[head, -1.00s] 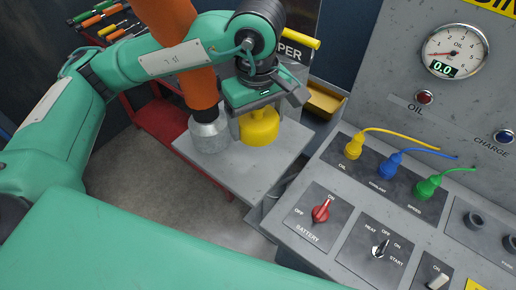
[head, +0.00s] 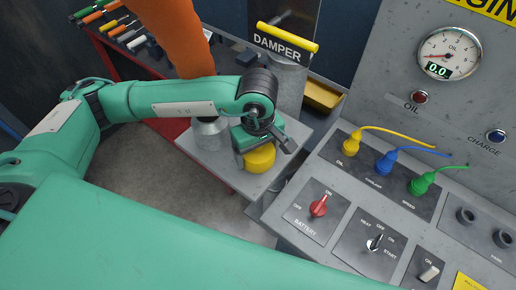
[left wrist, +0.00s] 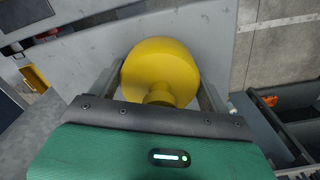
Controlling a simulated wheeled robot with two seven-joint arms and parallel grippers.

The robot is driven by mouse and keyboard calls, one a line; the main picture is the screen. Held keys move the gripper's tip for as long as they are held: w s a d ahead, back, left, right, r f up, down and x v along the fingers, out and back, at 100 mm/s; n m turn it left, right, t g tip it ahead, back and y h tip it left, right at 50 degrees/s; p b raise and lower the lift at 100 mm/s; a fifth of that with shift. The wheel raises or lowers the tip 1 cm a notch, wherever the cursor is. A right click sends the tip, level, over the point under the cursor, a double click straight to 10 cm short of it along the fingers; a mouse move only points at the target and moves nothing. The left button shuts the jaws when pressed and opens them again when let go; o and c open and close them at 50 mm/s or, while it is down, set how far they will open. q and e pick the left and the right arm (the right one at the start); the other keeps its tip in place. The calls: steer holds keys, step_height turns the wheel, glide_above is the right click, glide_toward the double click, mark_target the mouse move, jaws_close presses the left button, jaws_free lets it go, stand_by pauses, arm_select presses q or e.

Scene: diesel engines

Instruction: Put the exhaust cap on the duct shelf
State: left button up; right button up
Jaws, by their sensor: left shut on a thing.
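The exhaust cap (head: 261,159) is yellow and round. My left gripper (head: 254,145) is shut on it, and its palm hides part of the cap. In the left wrist view the cap (left wrist: 160,72) sits between the two fingers, its narrow knob toward the palm. The duct shelf (head: 222,172) is a flat grey plate beneath the orange duct. The cap is over the shelf's front right part; I cannot tell whether it touches the plate. My right gripper is not in view.
The orange duct (head: 178,38) ends in a metal collar (head: 211,132) just left of my gripper. The damper box (head: 284,75) with a yellow bar stands behind. The control panel (head: 345,195) with switches and plugs is close on the right. A red tool cart (head: 168,126) is behind left.

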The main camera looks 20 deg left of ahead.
arm_select(q)
steer(key=shift+f, duration=0.1)
steer(key=shift+f, duration=0.1)
steer(key=o, duration=0.9)
steer(key=shift+o, duration=0.2)
steer(key=shift+r, duration=0.25)
step_height(320, 180, up, 11)
steer(key=b, duration=0.3)
steer(key=shift+f+b, duration=0.1)
steer(key=shift+b, duration=0.2)
steer(key=shift+r, duration=0.6)
